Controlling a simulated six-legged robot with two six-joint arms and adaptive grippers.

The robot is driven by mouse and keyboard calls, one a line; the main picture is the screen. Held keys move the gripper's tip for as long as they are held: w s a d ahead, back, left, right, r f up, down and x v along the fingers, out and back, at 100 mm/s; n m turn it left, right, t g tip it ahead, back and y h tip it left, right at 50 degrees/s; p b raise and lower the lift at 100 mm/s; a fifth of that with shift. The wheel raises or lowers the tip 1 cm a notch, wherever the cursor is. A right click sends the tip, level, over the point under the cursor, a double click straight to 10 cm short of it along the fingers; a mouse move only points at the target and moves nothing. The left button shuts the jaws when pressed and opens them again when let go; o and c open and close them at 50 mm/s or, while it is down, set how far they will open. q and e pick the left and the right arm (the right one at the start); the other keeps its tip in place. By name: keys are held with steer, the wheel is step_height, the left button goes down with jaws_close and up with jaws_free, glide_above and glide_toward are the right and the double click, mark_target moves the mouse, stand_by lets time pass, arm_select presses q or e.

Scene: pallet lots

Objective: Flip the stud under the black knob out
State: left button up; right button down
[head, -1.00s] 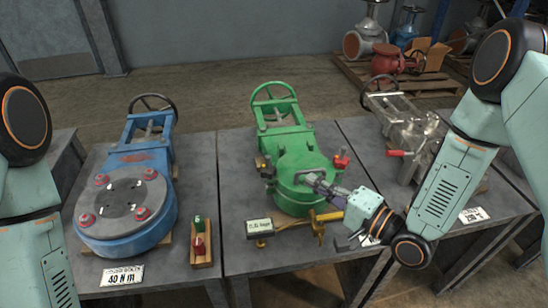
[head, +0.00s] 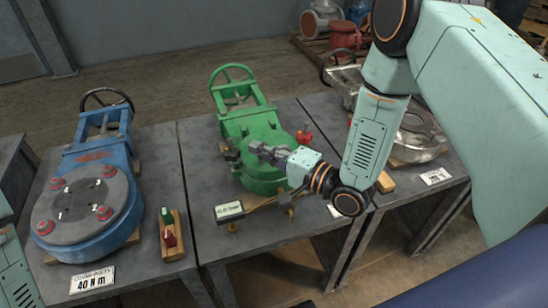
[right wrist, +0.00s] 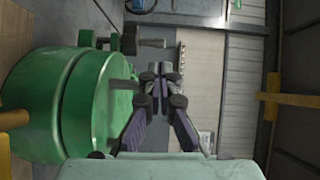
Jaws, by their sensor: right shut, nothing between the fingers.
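The green valve (head: 262,180) stands on the middle table, with its round cover facing up. A small dark knob (head: 229,154), which looks like the black one, sits at the left side of the cover. In the right wrist view a dark knob (right wrist: 128,40) stands at the green body's edge, with a grey rod beside it. Its stud cannot be made out clearly. My right gripper (head: 262,150) is over the cover, right of the dark knob and apart from it. Its fingers (right wrist: 160,74) are shut and empty. My left gripper is out of view.
A red knob (head: 304,136) stands at the cover's right side. A yellow fitting (head: 289,204) and a small label (head: 229,210) are at the front. The blue valve (head: 95,205) is left, beside a wooden block (head: 173,240) with green and red pieces. A silver valve (head: 418,140) is right.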

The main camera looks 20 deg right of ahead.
mark_target(232, 155)
steer(key=x, duration=0.3)
steer(key=shift+w+a+b, duration=0.15)
steer(key=shift+w+b, duration=0.15)
steer(key=shift+b, duration=0.05)
steer(key=shift+w+a, duration=0.15)
steer(key=shift+w, duration=0.05)
steer(key=shift+r, duration=0.1)
steer(key=shift+a+n+p, duration=0.3)
steer(key=shift+p, duration=0.3)
